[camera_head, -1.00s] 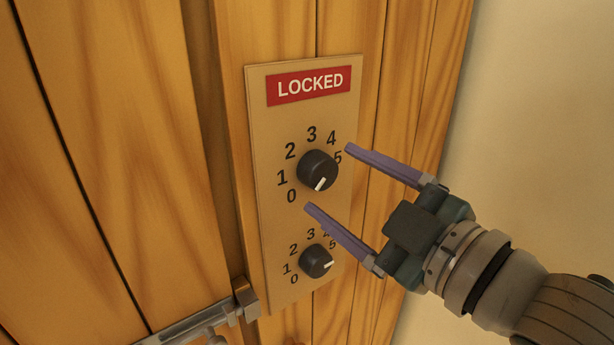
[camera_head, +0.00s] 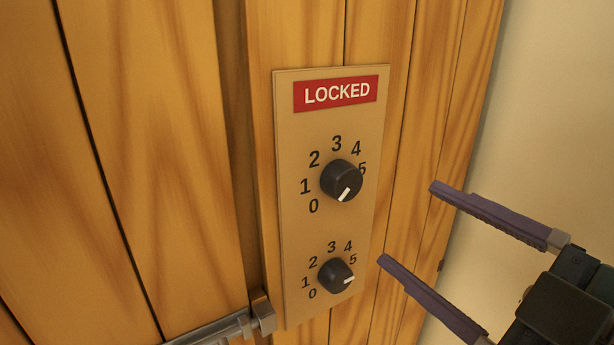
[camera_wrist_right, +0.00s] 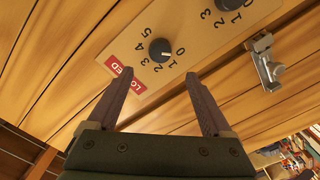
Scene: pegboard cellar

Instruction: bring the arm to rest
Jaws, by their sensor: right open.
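My right gripper (camera_head: 407,224) is open and empty, its two purple fingers pointing left toward a tan panel (camera_head: 290,215) on the wooden wall. It stands clear to the right of the panel's two dials. The upper black dial (camera_head: 341,181) has its white mark pointing down and slightly left, near 0. The lower black dial (camera_head: 336,275) has its mark pointing right, just below the 5. A red "LOCKED" label (camera_head: 336,93) is at the panel's top. In the right wrist view the open fingers (camera_wrist_right: 160,95) show the dials beyond their tips. My left gripper is not in view.
A metal bolt (camera_head: 262,313) sits at the panel's lower left, and also shows in the wrist view (camera_wrist_right: 265,62). A plain pale wall (camera_head: 560,100) is at the right. The wrist view shows small cluttered items (camera_wrist_right: 290,150) at lower right.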

